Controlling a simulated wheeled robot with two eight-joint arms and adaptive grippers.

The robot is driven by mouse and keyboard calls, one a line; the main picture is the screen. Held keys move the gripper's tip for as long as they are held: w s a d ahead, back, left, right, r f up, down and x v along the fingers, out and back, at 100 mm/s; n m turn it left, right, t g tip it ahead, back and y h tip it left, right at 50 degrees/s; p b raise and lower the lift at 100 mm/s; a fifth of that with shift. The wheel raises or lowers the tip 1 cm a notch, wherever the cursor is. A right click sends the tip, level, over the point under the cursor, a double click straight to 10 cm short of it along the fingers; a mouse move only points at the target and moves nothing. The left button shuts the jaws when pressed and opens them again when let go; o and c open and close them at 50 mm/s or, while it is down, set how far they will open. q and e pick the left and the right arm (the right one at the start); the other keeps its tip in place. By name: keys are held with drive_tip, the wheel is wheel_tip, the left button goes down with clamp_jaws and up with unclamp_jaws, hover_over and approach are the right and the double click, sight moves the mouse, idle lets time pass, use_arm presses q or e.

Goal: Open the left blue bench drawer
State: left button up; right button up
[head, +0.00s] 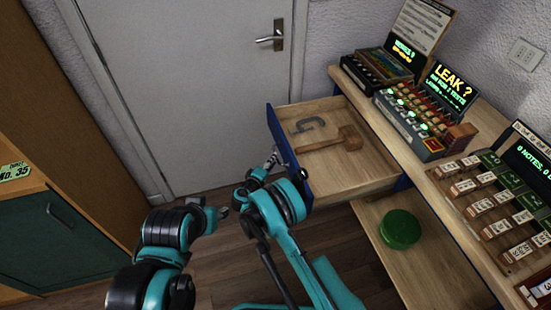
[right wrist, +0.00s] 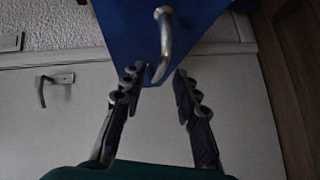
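The left blue bench drawer (head: 335,178) stands pulled well out of the bench in the head view, its wooden inside showing. A C-clamp (head: 306,126) and a wooden mallet (head: 335,140) lie in it. In the right wrist view the drawer's blue front (right wrist: 195,25) carries a metal bar handle (right wrist: 165,45). My right gripper (right wrist: 157,82) is open just off this front, with the handle's end between or just beyond its fingertips; no contact shows. In the head view my right gripper (head: 262,172) is beside the drawer front. My left gripper (head: 211,208) is left of it, its fingers unclear.
A green round object (head: 400,229) rests on the lower shelf (head: 440,265). Lit panels and devices, including a "LEAK ?" box (head: 425,115), crowd the bench top. A white door (head: 190,80) stands behind; a cabinet (head: 60,235) is at left. Floor shows between.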

drive_tip(key=v, duration=0.8)
drive_tip(key=shift+s+a, duration=0.2)
drive_tip(key=shift+s, duration=0.1)
drive_tip(key=shift+r, duration=0.15)
drive_tip(key=s+d+r+m+g+y, duration=0.1)
drive_tip(key=s+d+r+m+g, duration=0.2)
drive_tip(key=d+r, duration=0.65)
drive_tip(key=s+d+r+m+g+y, duration=0.1)
drive_tip(key=s+d+r+m+g, duration=0.15)
drive_tip(key=d+r, duration=0.7)
drive_tip(key=s+d+r+m+y, duration=0.2)
drive_tip(key=s+d, duration=0.1)
drive_tip(key=s, duration=0.9)
drive_tip(key=s+d+r+m+g+y, duration=0.1)
drive_tip(key=s+d+r+m+y, duration=0.1)
drive_tip(key=s, duration=1)
drive_tip(key=shift+d+m, duration=0.75)
drive_tip(key=shift+d, duration=0.25)
drive_tip(key=shift+f+g, duration=0.1)
drive_tip(key=shift+g, duration=0.15)
